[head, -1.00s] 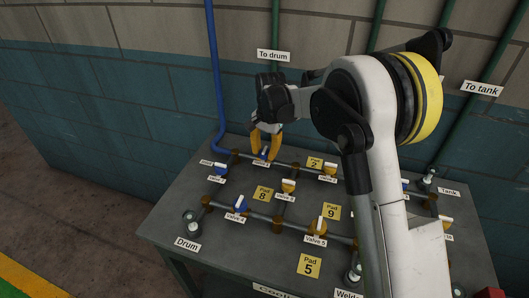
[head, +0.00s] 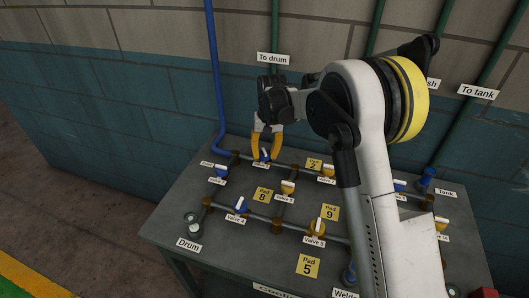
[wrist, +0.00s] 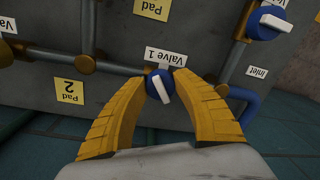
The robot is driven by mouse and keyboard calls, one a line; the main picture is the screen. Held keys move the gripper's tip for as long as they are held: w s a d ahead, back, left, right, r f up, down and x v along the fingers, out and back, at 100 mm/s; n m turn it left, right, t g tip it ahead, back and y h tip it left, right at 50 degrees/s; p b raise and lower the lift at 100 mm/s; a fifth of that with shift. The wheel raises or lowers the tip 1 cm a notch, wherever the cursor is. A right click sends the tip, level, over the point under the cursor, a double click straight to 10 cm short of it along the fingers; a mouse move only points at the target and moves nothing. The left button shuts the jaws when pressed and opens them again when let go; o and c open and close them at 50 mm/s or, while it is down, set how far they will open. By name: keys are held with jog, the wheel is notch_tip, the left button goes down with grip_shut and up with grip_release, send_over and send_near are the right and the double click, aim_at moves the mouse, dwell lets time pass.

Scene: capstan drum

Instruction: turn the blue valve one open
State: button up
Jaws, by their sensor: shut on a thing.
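The blue valve one (head: 264,155) is on the back pipe of the grey table; in the wrist view it is a round blue knob (wrist: 153,88) with a white bar handle. The "Valve 1" label (wrist: 163,57) lies beside it. The white handle points across the pipe there. My gripper (head: 266,157) reaches down from above with its yellow fingers shut on the valve, one finger on each side. In the wrist view my gripper (wrist: 163,83) has its fingertips against the knob's sides.
Another blue valve (wrist: 267,22) with a white handle stands close by, near the "Inlet" label (wrist: 258,72). Pipes, more blue and yellow valves and yellow pad labels cover the table (head: 200,250). A blue pipe (head: 214,75) rises behind the table at left.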

aim_at(267, 152)
jog(key=n+p, duration=0.1)
jog(key=n, duration=0.4)
jog(key=shift+d+n, duration=0.1)
jog(key=shift+n, duration=0.2)
jog(key=n, duration=0.5)
jog(key=shift+w+g+p, duration=0.1)
jog(key=shift+g+p, duration=0.2)
jog(key=o, duration=1.2)
notch_tip(267, 152, up, 12)
jog(key=shift+w+d, duration=0.3)
jog(key=shift+w, duration=0.15)
